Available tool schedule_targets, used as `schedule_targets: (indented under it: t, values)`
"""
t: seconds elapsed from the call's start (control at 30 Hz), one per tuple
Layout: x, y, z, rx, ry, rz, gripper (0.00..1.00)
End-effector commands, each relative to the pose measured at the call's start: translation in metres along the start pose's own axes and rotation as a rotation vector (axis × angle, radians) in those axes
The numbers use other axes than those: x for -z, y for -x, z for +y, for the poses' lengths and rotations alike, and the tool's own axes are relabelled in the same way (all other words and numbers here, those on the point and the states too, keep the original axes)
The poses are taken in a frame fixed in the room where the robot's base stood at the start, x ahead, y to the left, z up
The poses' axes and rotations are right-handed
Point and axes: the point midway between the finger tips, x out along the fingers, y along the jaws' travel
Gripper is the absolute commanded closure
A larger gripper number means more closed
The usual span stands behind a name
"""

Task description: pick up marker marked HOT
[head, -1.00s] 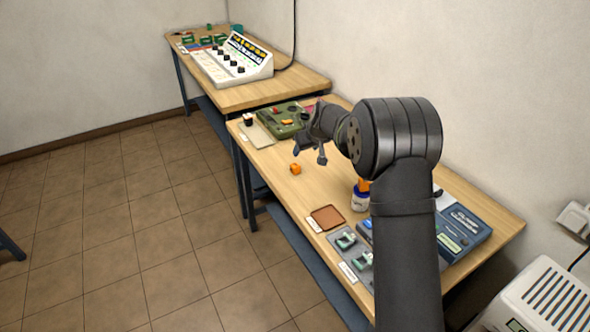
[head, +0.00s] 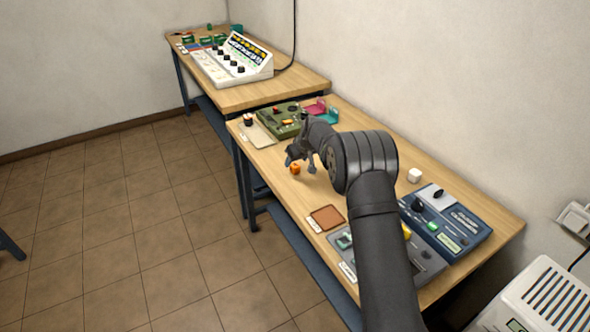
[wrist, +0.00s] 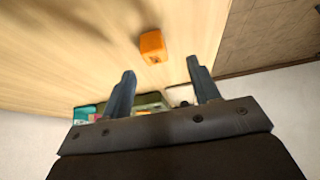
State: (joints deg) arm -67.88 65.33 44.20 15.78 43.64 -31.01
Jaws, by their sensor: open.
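A small orange block (head: 295,168) stands on the bare wood of the near table. It also shows in the wrist view (wrist: 153,46). No HOT lettering is readable on it or on any other small block, so I cannot tell by label which one is the marker. My gripper (head: 300,162) is just above and around the orange block in the head view. In the wrist view my gripper (wrist: 161,68) has its two fingers spread with nothing between them. The orange block lies just beyond the fingertips, apart from them.
A white block (head: 414,175) stands near the wall side. A brown square pad (head: 327,217) lies at the front edge. A blue device (head: 462,222) fills the right end, a green device (head: 281,120) the far end. A dark-topped block (head: 248,119) stands on a pale pad.

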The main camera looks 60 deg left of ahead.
Motion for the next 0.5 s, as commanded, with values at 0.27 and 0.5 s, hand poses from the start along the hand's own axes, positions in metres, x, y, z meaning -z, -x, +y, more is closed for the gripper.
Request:
schedule_targets:
  t: [0.27,0.5]
  values:
    - [-0.001,-0.02,0.003,0.0,0.0,0.0,0.44]
    - [-0.002,-0.049,0.006,-0.001,-0.001,0.0,0.44]
